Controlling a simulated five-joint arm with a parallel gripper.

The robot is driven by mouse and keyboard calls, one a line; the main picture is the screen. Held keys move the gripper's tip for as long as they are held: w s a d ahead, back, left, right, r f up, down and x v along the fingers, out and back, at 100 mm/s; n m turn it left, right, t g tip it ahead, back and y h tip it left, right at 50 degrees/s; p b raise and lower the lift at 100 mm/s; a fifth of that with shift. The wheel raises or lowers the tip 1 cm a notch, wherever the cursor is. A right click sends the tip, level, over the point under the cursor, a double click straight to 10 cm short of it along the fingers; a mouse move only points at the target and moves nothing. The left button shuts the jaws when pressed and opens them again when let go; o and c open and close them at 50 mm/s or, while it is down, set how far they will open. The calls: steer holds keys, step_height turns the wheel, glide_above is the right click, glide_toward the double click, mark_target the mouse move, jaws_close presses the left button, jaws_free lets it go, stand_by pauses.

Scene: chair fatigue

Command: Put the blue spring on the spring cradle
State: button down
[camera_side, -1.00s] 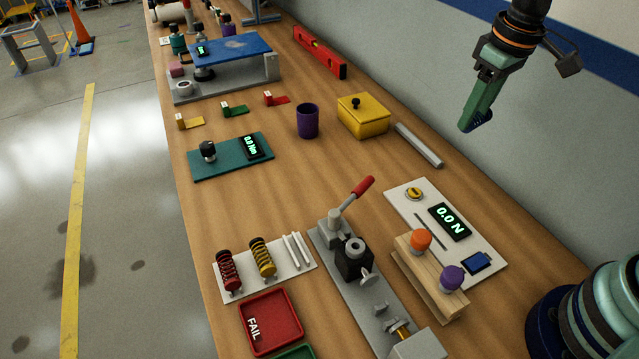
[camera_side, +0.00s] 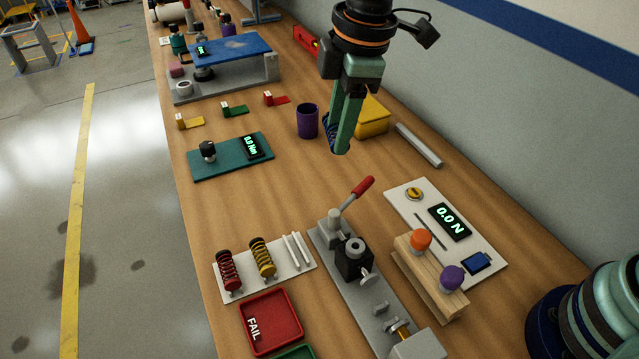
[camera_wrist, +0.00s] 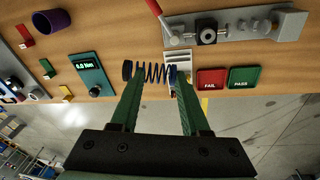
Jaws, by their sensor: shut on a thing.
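My gripper (camera_side: 340,145) is shut on the blue spring (camera_side: 332,132) and holds it in the air above the bench, well away from the cradle. In the wrist view the blue spring (camera_wrist: 155,73) lies crosswise between the fingertips. The spring cradle (camera_side: 305,262) is a white plate near the front left bench edge. A red spring (camera_side: 229,271) and a yellow spring (camera_side: 263,257) rest on it, beside two bare white rails (camera_side: 296,250). In the wrist view the cradle (camera_wrist: 178,58) is partly hidden by the blue spring and a finger.
A clamp fixture with a red-handled lever (camera_side: 362,187) stands right of the cradle. The red FAIL tray (camera_side: 270,321) lies in front. Bench between the teal gauge board (camera_side: 230,157) and cradle is clear.

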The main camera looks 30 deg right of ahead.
steer(key=s+a+n, duration=0.2)
steer(key=a+n, duration=0.2)
steer(key=a, duration=0.4)
steer(key=shift+s+r, duration=0.25)
step_height(320, 180, down, 20)
steer(key=shift+d+r, duration=0.1)
steer(key=shift+r, duration=0.1)
steer(key=shift+c, duration=1.9)
jaws_free()
steer(key=shift+f, duration=0.1)
